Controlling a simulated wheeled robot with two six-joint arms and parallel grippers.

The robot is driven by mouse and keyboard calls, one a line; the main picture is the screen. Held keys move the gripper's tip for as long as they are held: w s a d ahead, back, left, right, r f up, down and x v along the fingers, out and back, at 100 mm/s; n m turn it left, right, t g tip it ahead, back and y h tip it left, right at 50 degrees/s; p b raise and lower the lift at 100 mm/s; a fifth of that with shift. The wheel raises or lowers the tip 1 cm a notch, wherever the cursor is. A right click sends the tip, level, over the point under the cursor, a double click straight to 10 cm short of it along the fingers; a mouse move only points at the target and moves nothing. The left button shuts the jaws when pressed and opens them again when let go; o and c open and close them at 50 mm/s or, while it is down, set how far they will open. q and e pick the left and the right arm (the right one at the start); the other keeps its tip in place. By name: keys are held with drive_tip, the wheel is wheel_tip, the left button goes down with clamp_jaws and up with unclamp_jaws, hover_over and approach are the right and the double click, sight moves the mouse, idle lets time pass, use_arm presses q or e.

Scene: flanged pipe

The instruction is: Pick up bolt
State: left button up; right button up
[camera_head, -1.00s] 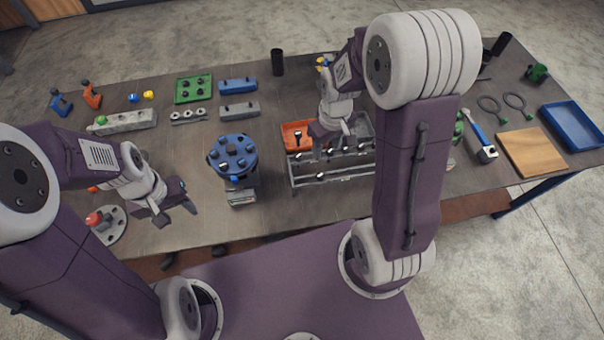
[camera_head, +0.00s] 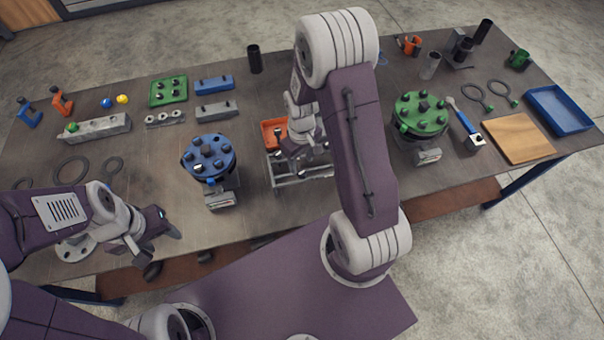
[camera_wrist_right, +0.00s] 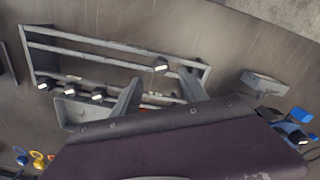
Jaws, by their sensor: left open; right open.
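Several dark bolts with pale ends sit on a metal rail rack (camera_wrist_right: 95,45) in the right wrist view. One bolt (camera_wrist_right: 161,65) stands apart from the others, just ahead of the gap between my right fingertips. Three more bolts (camera_wrist_right: 71,89) are at the left of the rack. My right gripper (camera_wrist_right: 160,77) is open and empty over the rack; the head view shows it pointing down there (camera_head: 297,160), with my arm hiding part of the rack. My left gripper (camera_head: 158,243) is open and empty near the table's front left edge.
A blue flange (camera_head: 208,155) on a stand is left of the rack, and a green flange (camera_head: 420,113) is right of it. An orange bin (camera_head: 270,134) is behind the rack. A wooden board (camera_head: 518,138) and blue tray (camera_head: 560,110) lie at the right.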

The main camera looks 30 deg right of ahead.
sight(301, 171)
drive_tip(key=f, duration=0.2)
drive_tip(key=f+p, duration=0.1)
drive_tip(key=f, duration=0.1)
drive_tip(key=shift+s+a, duration=0.2)
drive_tip(key=shift+s, duration=0.05)
drive_tip(key=shift+w+d+f, duration=0.1)
drive_tip(key=shift+w+f, duration=0.05)
drive_tip(key=shift+f, duration=0.35)
clamp_jaws()
drive_tip(key=shift+r, duration=0.15)
drive_tip(key=shift+r, duration=0.3)
drive_tip(key=r, duration=0.2)
drive_tip(key=s+r+b, duration=0.1)
drive_tip(key=shift+d+r, duration=0.1)
drive_tip(key=shift+r, duration=0.3)
drive_tip(key=s+d+r+b, duration=0.1)
drive_tip(key=s+r+b, duration=0.2)
drive_tip(key=s+r, duration=0.3)
drive_tip(key=shift+s+d+r, duration=0.2)
drive_tip(key=shift+s+d, duration=0.2)
drive_tip(key=shift+s, duration=1.9)
